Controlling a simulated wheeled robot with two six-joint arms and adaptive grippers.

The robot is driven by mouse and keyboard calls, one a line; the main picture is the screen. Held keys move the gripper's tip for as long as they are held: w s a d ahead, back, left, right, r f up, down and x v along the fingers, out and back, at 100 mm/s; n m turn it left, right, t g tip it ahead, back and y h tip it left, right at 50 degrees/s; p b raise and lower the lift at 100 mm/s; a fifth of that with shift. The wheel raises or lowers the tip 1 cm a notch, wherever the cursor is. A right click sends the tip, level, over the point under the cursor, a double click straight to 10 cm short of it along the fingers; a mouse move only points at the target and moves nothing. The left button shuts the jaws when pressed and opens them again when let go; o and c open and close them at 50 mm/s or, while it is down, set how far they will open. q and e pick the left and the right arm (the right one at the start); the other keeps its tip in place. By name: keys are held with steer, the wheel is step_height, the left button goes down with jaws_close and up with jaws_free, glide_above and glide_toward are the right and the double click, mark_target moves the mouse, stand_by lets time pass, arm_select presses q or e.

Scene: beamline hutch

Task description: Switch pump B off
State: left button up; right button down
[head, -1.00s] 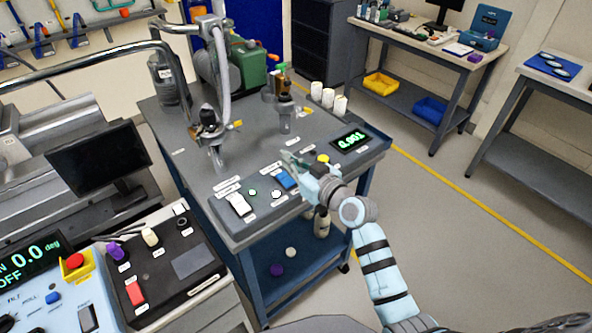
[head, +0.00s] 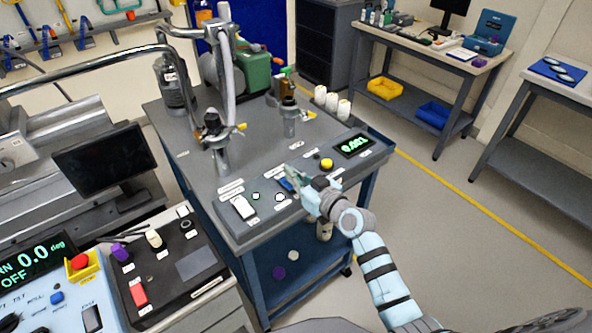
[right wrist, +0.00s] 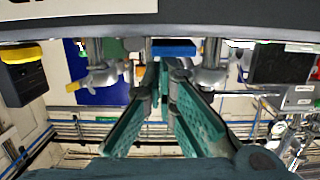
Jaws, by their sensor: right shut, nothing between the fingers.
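The pump cart's sloped control panel (head: 222,213) carries a white rocker switch (head: 243,207) at the left and a blue rocker switch (head: 285,185) at its middle. Two small pale round lights (head: 255,196) lie between them. The labels are too small to read, so I cannot tell which switch is pump B's. My right gripper (head: 292,173) is shut and empty just above the blue switch and partly covers it. In the right wrist view the teal fingers (right wrist: 161,78) point toward the blue switch (right wrist: 173,48); I cannot tell whether they touch it. My left gripper is out of view.
A yellow knob (head: 327,164) and a green-lit display (head: 355,145) sit on the panel right of my gripper. Pipework (head: 215,135) and a valve post (head: 290,118) stand behind. A black control box (head: 165,265) is at the lower left. Floor at right is clear.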

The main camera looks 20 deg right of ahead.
steer(key=shift+r, duration=0.3)
step_height(320, 180, up, 4)
steer(key=p, duration=0.4)
steer(key=shift+w+a+r, duration=0.1)
steer(key=shift+r, duration=0.15)
steer(key=r+p+v, duration=0.1)
steer(key=v, duration=0.8)
